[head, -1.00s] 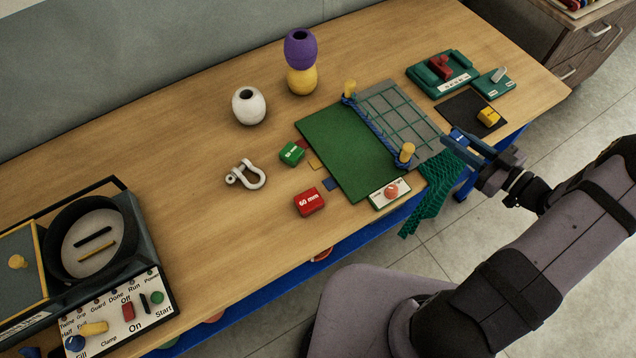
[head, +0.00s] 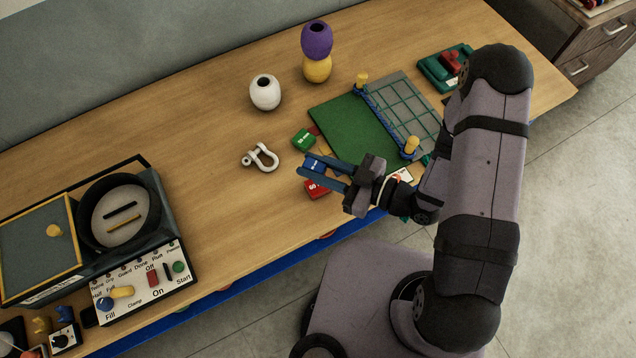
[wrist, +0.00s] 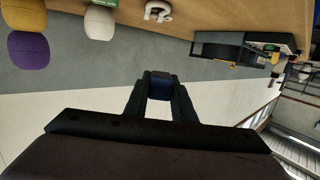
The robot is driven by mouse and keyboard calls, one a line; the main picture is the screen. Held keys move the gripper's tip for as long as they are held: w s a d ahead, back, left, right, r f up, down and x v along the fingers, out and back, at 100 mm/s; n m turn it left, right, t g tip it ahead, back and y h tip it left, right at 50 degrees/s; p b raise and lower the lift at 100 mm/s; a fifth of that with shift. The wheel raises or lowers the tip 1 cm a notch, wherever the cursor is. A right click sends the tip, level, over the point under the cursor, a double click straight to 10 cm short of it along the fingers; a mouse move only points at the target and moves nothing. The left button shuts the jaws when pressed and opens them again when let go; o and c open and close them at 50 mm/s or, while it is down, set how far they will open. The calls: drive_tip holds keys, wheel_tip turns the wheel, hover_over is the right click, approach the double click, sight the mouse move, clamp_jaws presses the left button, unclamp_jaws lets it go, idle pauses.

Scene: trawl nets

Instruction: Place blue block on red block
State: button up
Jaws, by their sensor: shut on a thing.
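My gripper (head: 326,171) is shut on the blue block (head: 313,163). In the head view they are over the front middle of the table. The blue block also shows between the fingertips in the wrist view (wrist: 160,88). The red block (head: 315,189) sits on the table, just below the blue block in the picture and partly covered by my gripper's lower finger. The blue block appears held above the table; I cannot tell the exact height or whether it touches the red block.
A green block (head: 304,139) lies just behind my gripper, and a white shackle (head: 260,158) lies to the left. A green mat (head: 352,128) with a net frame is at the right. A control box (head: 140,280) stands at the far left. Bare wood lies between shackle and box.

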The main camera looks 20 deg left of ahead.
drive_tip(key=shift+s+a+f+m+t, duration=0.25)
drive_tip(key=shift+s+a+m+t, duration=0.05)
drive_tip(key=shift+s+a+t, duration=0.15)
drive_tip(key=shift+w+m+t, duration=0.15)
drive_tip(key=shift+m+t, duration=0.15)
drive_tip(key=shift+t, duration=0.05)
drive_tip(key=shift+w+d+r+m+t+h, duration=0.15)
drive_tip(key=shift+w+d+m+t+h, duration=0.15)
drive_tip(key=shift+w+t, duration=0.2)
drive_tip(key=shift+w+d+r+m+t+h, duration=0.1)
drive_tip(key=shift+w+d+m+t+h, duration=0.1)
drive_tip(key=shift+w+d+m+t, duration=0.25)
wheel_tip(320, 180, down, 6)
drive_tip(key=b, duration=0.4)
drive_tip(key=shift+a+r, duration=0.1)
drive_tip(key=shift+r, duration=0.05)
drive_tip(key=shift+w+f, duration=0.1)
drive_tip(key=shift+f, duration=0.2)
drive_tip(key=shift+f, duration=0.1)
drive_tip(key=shift+f+p, duration=0.45)
drive_tip(key=shift+f, duration=1.3)
